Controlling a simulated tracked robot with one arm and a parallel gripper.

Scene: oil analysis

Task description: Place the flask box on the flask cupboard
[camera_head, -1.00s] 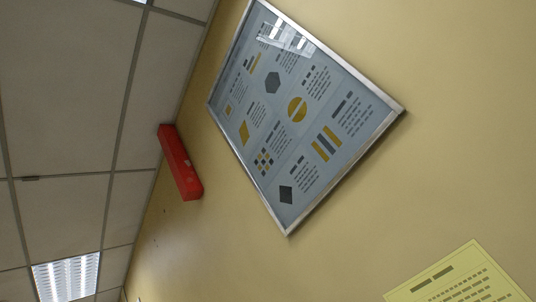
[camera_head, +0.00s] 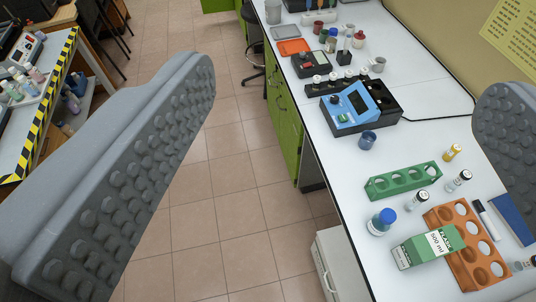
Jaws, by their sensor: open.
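A small green and white box marked "500 ml" (camera_head: 428,246), which looks like the flask box, is on the white bench at the lower right. It is beside the orange rack and overlaps its edge in the picture. My gripper (camera_head: 347,92) is open, with its grey studded fingers wide apart at the left and right of the view. Nothing is between them at close range. I cannot identify the flask cupboard in this view.
The bench (camera_head: 440,100) also holds an orange rack (camera_head: 440,221), a green rack (camera_head: 403,181), a blue-capped bottle (camera_head: 381,222), small vials and a blue instrument (camera_head: 352,108). Tiled floor (camera_head: 215,190) is open left of it. A table with yellow-black edging (camera_head: 48,105) stands at far left.

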